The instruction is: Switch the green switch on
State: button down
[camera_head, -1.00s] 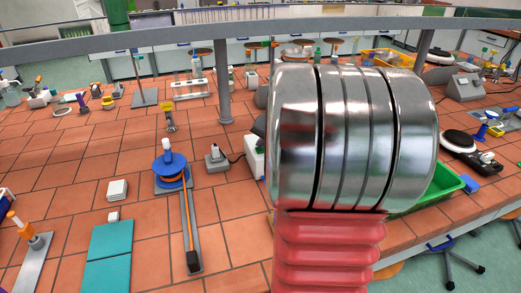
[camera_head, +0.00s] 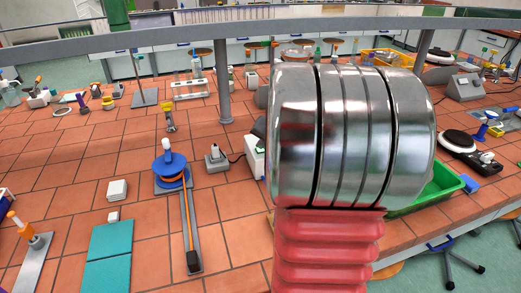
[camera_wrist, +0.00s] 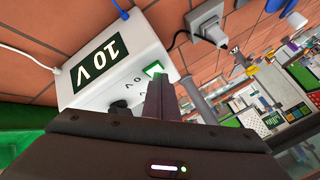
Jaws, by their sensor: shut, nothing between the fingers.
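A white power supply box (camera_wrist: 121,59) with a black "10 V" display fills the upper left of the wrist view. The green switch (camera_wrist: 153,68) is on its panel near the right edge and looks bright. My gripper (camera_wrist: 160,82) is shut and empty, its fingertips right beside the switch. I cannot tell whether they touch it. In the head view the box (camera_head: 253,160) shows only partly, left of my arm, which hides the rest of it and my gripper.
A small grey device with a plug (camera_head: 215,159) stands left of the box; it also shows in the wrist view (camera_wrist: 206,24). A green tray (camera_head: 440,185) lies right of my arm. A blue and orange reel stand (camera_head: 168,170) is further left. A metal rail crosses above the bench.

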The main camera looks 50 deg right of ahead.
aim_at(261, 152)
jog(key=shift+r, duration=0.1)
jog(key=shift+a+r, duration=0.1)
jog(key=shift+r, duration=0.6)
jog(key=shift+r, duration=0.1)
jog(key=shift+r, duration=2.4)
